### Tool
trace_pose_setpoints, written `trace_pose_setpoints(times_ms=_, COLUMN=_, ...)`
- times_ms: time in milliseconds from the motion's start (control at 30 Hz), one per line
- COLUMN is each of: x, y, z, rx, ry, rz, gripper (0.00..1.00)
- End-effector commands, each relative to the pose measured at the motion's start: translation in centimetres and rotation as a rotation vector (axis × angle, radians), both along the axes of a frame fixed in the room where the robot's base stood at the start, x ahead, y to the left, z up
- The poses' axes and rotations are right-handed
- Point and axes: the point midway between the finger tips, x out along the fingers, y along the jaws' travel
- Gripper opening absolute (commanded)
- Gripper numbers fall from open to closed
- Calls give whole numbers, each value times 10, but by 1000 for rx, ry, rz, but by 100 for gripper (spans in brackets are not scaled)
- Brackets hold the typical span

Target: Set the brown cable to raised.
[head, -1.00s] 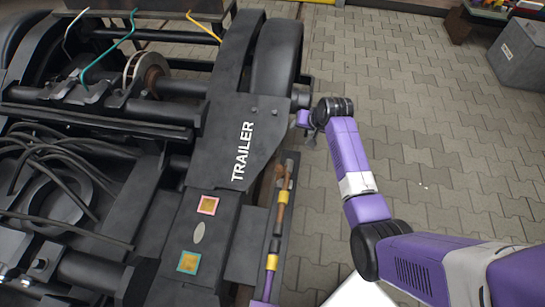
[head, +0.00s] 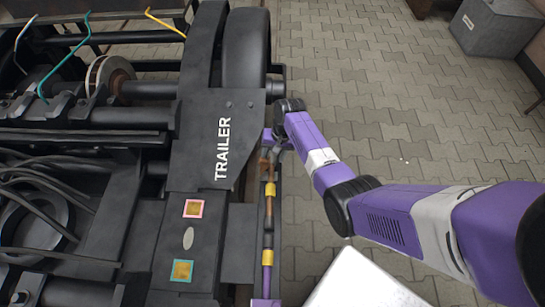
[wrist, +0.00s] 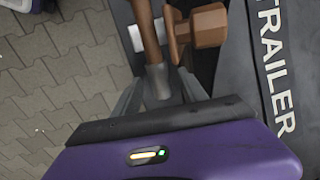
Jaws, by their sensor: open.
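The brown cable (head: 268,207) runs along the right side of the black bogie frame, with yellow bands on it. In the wrist view the cable (wrist: 146,32) runs down between my fingers into a grey sleeve. A brown knob-like piece (wrist: 207,24) sits just right of it. My gripper (head: 272,148) is at the cable's upper end, below the wheel hub. In the wrist view my gripper (wrist: 158,88) is open, with one finger on each side of the cable's grey end. I cannot tell whether the fingers touch it. My gripper partly hides the cable's upper end in the head view.
The bogie frame marked TRAILER (head: 202,135) stands close on the left, with pink-edged (head: 194,208) and teal-edged (head: 182,270) plates. Teal (head: 62,58) and yellow (head: 166,24) cables show at upper left. A grey box (head: 492,27) stands far right. Paving between is clear.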

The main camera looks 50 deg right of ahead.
Motion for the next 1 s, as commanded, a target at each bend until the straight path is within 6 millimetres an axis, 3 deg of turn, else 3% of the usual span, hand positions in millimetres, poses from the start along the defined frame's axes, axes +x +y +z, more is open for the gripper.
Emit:
trace_pose_setpoints(times_ms=367, x=1, y=1, z=-6, rx=-1, ry=-1, rz=1, gripper=48)
trace_pose_setpoints(times_ms=600, x=1, y=1, z=-5, rx=0, ry=-1, rz=0, gripper=1)
trace_pose_setpoints(times_ms=1000, x=1, y=1, z=-5, rx=0, ry=-1, rz=0, gripper=0)
